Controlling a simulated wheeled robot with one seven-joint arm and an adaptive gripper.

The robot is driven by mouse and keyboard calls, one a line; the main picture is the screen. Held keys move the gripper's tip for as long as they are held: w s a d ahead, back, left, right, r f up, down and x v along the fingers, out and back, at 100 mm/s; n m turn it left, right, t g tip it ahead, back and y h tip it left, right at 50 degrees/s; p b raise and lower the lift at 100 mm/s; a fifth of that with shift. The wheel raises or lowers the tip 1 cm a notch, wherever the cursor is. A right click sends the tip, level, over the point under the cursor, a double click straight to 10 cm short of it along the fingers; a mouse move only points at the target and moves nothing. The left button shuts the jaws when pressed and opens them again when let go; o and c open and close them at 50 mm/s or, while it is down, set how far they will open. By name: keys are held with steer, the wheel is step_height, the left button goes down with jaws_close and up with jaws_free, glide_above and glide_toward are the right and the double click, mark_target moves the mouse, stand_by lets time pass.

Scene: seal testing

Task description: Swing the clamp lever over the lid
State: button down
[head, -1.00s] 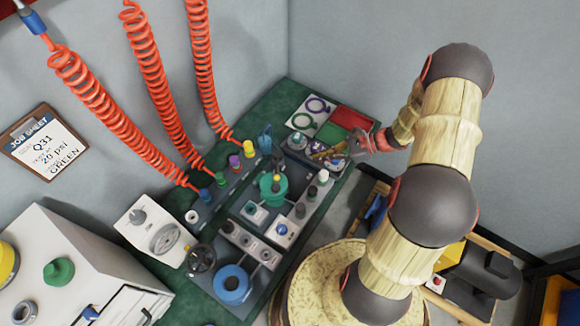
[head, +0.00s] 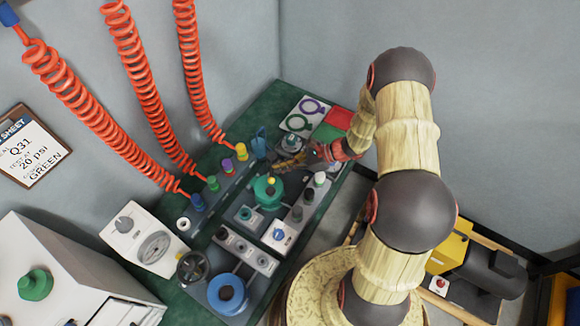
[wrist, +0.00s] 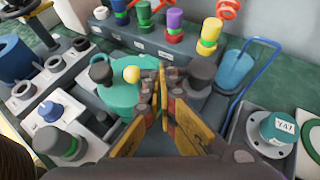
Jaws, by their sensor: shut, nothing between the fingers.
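A round green vessel or lid (head: 262,197) sits in the fixture in the middle of the bench. It also shows in the wrist view (wrist: 118,97), left of my fingers. A yellow ball knob (wrist: 131,74) and a dark knob (wrist: 101,70) stand over it. The yellow knob looks like the clamp lever's end, but the lever's arm is hard to make out. My gripper (head: 285,163) is just behind and right of the green part in the head view. In the wrist view its fingers (wrist: 163,85) are closed together and empty, just right of the yellow knob. They hide what lies behind them.
Colored plugs (wrist: 175,25) stand in a row behind the fixture, with red coiled hoses (head: 145,75) above. A blue-handled item (wrist: 235,70) and a teal-topped part (wrist: 278,130) are right of my fingers. Grey blocks (wrist: 45,90) with fittings crowd the left side.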

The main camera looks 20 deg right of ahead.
steer(key=shift+a+f, duration=0.1)
steer(key=shift+a, duration=0.1)
steer(key=shift+w+a+f, duration=0.15)
steer(key=shift+a, duration=0.5)
steer(key=shift+d+r+p, duration=0.3)
steer(key=shift+d+p, duration=0.05)
steer(key=shift+p, duration=0.15)
steer(key=s+p+v, duration=0.1)
steer(key=p+v, duration=0.2)
steer(key=v, duration=1)
steer(key=shift+s+p, duration=0.25)
steer(key=shift+p, duration=0.15)
